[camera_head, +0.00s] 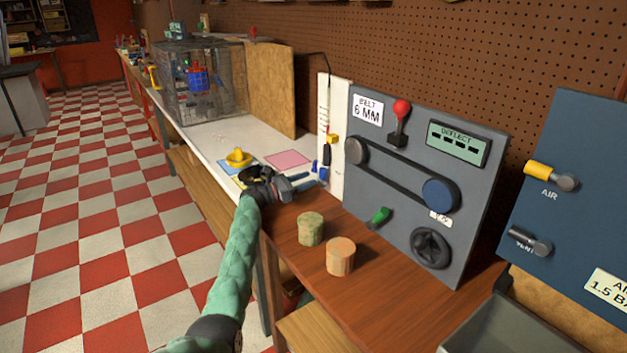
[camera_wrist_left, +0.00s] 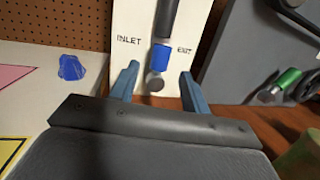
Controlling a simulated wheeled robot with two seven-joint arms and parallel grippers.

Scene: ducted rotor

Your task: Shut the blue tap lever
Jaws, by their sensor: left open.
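The blue tap lever (camera_wrist_left: 162,58) is on a white upright panel (camera_wrist_left: 133,60) marked INLET and EXIT, with a round grey end or knob just below the blue part. In the head view the panel (camera_head: 341,110) stands at the back of the bench, and the small blue lever (camera_head: 324,172) is low on it. My left gripper (camera_head: 308,182) is in front of the panel, its fingers pointing at it. In the left wrist view the open fingers (camera_wrist_left: 160,88) frame the lever's lower end; I cannot tell whether they touch it. My right gripper is not in view.
A grey belt panel (camera_head: 400,185) with a green lever (camera_head: 378,217) stands to the right. Two round blocks, greenish (camera_head: 311,229) and orange (camera_head: 340,257), sit on the brown bench in front. A yellow object (camera_head: 239,158) and a blue piece (camera_wrist_left: 72,67) lie to the left.

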